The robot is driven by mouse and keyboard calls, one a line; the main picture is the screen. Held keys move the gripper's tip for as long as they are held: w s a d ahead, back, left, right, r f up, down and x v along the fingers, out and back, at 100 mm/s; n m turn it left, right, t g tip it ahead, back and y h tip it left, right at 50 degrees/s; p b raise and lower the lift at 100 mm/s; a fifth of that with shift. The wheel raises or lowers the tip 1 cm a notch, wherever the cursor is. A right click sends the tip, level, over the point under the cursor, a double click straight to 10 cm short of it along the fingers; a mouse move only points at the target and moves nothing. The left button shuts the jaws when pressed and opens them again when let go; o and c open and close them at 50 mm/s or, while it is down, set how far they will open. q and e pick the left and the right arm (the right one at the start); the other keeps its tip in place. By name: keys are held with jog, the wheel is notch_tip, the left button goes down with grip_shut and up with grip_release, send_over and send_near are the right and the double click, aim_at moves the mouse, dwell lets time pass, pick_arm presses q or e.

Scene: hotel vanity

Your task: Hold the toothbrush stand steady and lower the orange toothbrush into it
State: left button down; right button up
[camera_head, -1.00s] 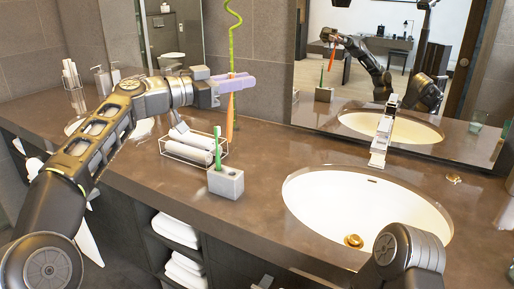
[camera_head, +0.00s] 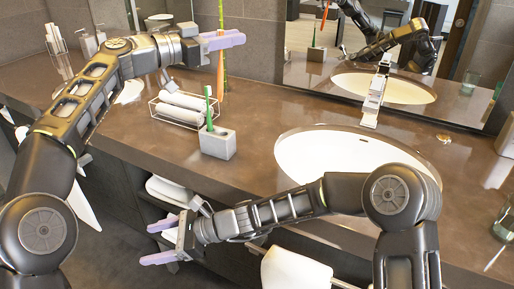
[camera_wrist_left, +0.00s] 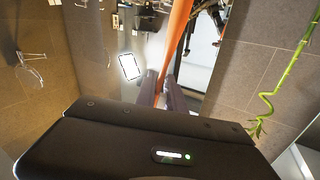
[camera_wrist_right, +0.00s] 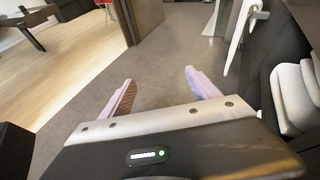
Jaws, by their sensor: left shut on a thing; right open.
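The toothbrush stand (camera_head: 217,145) is a small grey block on the brown counter, with a green toothbrush (camera_head: 208,105) upright in it. My left gripper (camera_head: 236,40) is shut on the orange toothbrush (camera_head: 220,76), holding it roughly upright above the counter, behind and above the stand and apart from it. The orange toothbrush also shows between the fingers in the left wrist view (camera_wrist_left: 178,38). My right gripper (camera_head: 152,243) is open and empty, in front of the counter's front edge and below the stand in the picture. Its spread fingers show in the right wrist view (camera_wrist_right: 159,80).
A wire rack with rolled white towels (camera_head: 182,107) stands left of the stand. A white sink (camera_head: 340,155) with a tap (camera_head: 374,95) lies to the right. A bamboo stalk (camera_head: 222,20) rises behind the left gripper. Folded towels (camera_head: 170,192) sit on shelves below the counter.

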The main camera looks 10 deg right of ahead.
jog(key=w+d+r+m+t+y, duration=0.1)
jog(key=w+d+r+t, duration=0.1)
jog(key=w+d+r, duration=0.4)
jog(key=w+d+r+m+t, duration=0.1)
jog(key=w+r+t, duration=0.2)
jog(key=r, duration=0.5)
jog(key=w+d+r+m+t+y, duration=0.1)
jog(key=w+d+r+m+t, duration=0.1)
jog(key=w+d+r, duration=0.45)
jog(key=m+t+h, duration=0.1)
jog(key=m+t, duration=0.1)
jog(key=m, duration=0.1)
send_near(217, 137)
jog(key=shift+w+d+f, duration=0.8)
jog(key=shift+w+d, duration=0.1)
jog(key=shift+d, duration=0.05)
jog(key=shift+a, duration=0.15)
jog(key=x, duration=1.2)
jog(key=shift+f, duration=0.1)
jog(key=shift+c, duration=0.3)
